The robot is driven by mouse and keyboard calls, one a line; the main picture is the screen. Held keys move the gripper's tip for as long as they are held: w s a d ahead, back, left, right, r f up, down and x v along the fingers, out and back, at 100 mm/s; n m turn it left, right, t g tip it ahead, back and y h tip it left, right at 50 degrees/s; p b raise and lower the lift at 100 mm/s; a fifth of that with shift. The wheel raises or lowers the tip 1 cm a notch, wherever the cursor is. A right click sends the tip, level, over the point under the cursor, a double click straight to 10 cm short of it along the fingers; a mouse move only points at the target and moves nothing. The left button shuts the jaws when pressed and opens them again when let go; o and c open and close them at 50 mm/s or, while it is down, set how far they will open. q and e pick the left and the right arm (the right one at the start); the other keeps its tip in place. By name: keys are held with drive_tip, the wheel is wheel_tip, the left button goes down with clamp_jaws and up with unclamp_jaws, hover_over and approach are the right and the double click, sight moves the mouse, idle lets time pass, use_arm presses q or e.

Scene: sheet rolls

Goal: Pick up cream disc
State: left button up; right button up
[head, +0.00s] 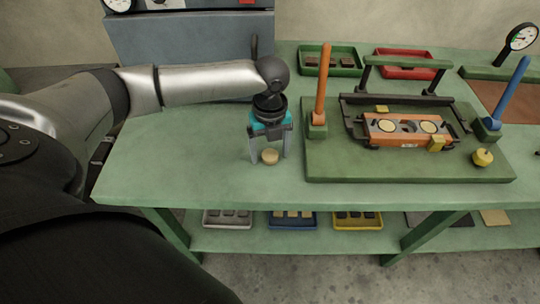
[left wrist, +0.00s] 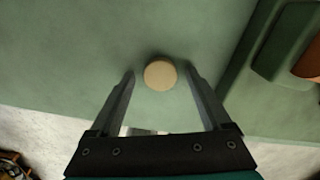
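The cream disc (head: 270,156) lies on the green bench top, left of the green fixture board. It also shows in the left wrist view (left wrist: 160,75), just beyond the fingertips and between their lines. My left gripper (head: 269,160) is open above the disc, with one finger to each side and no visible contact. In the left wrist view the two fingers (left wrist: 163,75) stand apart with nothing between them but the disc ahead. I cannot tell the exact height of the fingertips over the bench. My right gripper is in neither view.
The fixture board (head: 330,168) carries an orange block (head: 383,138) with cream discs, an orange post (head: 322,85) and a blue post (head: 513,90). A yellow knob (head: 482,157) sits at its right. Green (head: 331,70) and red (head: 382,72) trays stand behind. Bench left of the gripper is clear.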

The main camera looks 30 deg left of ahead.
use_arm(q)
drive_tip(key=shift+c, duration=1.4)
drive_tip(key=c, duration=0.3)
clamp_jaws()
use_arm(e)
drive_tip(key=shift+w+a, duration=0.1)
use_arm(q)
wheel_tip(320, 180, up, 10)
drive_tip(key=p, duration=0.3)
wheel_tip(320, 180, up, 10)
drive_tip(key=p, duration=0.3)
hover_over(270, 155)
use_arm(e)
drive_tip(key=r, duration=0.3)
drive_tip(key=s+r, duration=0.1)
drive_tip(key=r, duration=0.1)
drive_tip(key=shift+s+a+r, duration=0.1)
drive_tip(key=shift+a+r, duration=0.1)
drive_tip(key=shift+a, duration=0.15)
